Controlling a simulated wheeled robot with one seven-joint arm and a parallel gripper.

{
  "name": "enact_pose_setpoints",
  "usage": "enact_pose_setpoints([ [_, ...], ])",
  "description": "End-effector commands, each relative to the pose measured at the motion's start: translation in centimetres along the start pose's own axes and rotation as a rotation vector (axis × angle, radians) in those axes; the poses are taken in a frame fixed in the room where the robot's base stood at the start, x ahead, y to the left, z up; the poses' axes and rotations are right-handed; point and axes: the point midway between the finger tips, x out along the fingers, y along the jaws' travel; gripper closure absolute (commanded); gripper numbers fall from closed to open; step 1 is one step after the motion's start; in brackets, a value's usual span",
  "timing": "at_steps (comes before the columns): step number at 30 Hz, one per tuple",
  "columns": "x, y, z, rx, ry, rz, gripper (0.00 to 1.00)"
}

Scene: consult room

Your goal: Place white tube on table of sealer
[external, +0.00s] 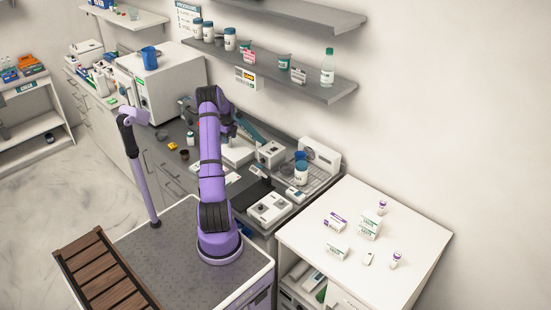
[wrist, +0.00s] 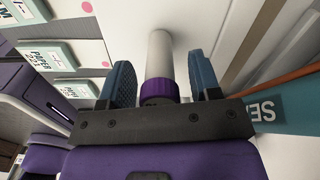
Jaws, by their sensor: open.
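A white tube (wrist: 160,58) with a purple cap (wrist: 159,91) shows in the wrist view. It lies between the two blue fingers of my gripper (wrist: 162,72), which are apart, with a gap on each side of it. The tube's far end meets a pale surface; whether it touches is unclear. A teal panel (wrist: 270,113) with the letters "SE" is at the right edge of the wrist view and seems to belong to the sealer. In the external view, a teal slanted part (external: 250,131) above a white base is beside my gripper, which my arm mostly hides. The tube cannot be made out there.
A white boxy machine (external: 165,85) with a blue cup stands left of my arm. Small instruments and a rack with a labelled jar (external: 301,173) stand to the right. A white table (external: 405,225) holds small boxes and vials. A shelf (external: 270,68) overhangs the counter.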

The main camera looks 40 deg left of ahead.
Motion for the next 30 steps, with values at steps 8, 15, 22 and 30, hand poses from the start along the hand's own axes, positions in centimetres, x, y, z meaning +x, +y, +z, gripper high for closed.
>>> enact_pose_setpoints([
  [8,-3.4,0.0,0.1,-0.001,-0.003,-0.003,0.43],
  [15,-8.2,0.0,0.1,-0.001,-0.002,-0.004,0.43],
  [22,-11.4,0.0,0.0,-0.001,-0.001,-0.002,0.43],
  [30,-12.3,0.0,0.0,0.0,0.0,0.0,0.43],
])
